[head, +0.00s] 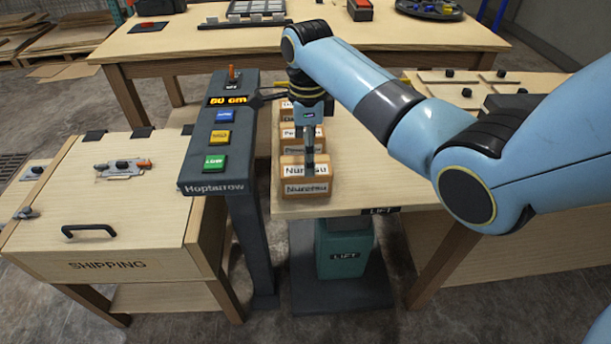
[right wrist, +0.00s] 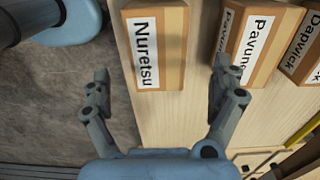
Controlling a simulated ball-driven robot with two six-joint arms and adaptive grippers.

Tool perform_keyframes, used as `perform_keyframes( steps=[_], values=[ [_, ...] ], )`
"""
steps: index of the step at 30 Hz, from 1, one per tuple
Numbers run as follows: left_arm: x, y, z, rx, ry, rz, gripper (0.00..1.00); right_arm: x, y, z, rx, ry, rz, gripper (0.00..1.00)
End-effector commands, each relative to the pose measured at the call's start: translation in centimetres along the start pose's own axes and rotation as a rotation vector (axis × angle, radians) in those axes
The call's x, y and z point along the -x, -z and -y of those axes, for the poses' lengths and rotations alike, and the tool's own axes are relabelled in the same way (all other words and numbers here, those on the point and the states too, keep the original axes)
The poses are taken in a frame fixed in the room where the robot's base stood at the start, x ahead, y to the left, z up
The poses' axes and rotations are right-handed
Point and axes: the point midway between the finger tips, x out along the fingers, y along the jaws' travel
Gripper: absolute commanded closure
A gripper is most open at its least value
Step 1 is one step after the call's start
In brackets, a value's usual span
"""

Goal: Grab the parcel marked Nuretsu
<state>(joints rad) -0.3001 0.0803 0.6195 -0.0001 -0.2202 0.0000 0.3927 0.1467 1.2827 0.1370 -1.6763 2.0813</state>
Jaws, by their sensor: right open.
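The parcel marked Nuretsu (head: 305,187) is a brown box with white labels, nearest in a row on the lift table. In the right wrist view the Nuretsu parcel (right wrist: 172,48) lies ahead of the fingers, roughly in line with the gap between them. My right gripper (head: 310,166) hangs pointing down over this parcel. The right wrist view shows the right gripper (right wrist: 163,92) open, with nothing between its fingers. Whether a finger touches the parcel cannot be told. My left gripper is not in view.
The Pavuno parcel (right wrist: 250,42) and the Dapwick parcel (right wrist: 304,50) stand close by in the row. A dark Hoptarrow console (head: 217,187) with coloured buttons and a lit display stands left of the lift table. A shipping box (head: 100,267) is further left.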

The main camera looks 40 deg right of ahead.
Motion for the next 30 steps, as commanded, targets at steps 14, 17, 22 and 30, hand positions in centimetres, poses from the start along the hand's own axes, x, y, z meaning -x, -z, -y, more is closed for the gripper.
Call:
perform_keyframes(
  steps=[14,17,22,30],
  values=[
    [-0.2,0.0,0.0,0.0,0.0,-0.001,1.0,-5.3,-0.4,-0.3,0.003,0.0,0.0,0.06],
    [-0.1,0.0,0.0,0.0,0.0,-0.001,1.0,-5.3,-0.4,-0.3,0.003,0.001,0.0,0.06],
    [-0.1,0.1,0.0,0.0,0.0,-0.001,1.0,-5.3,-0.4,-0.3,0.003,0.001,0.0,0.16],
    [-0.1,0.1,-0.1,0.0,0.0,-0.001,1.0,-5.3,-0.4,-0.3,0.002,0.001,0.0,0.52]
  ],
)
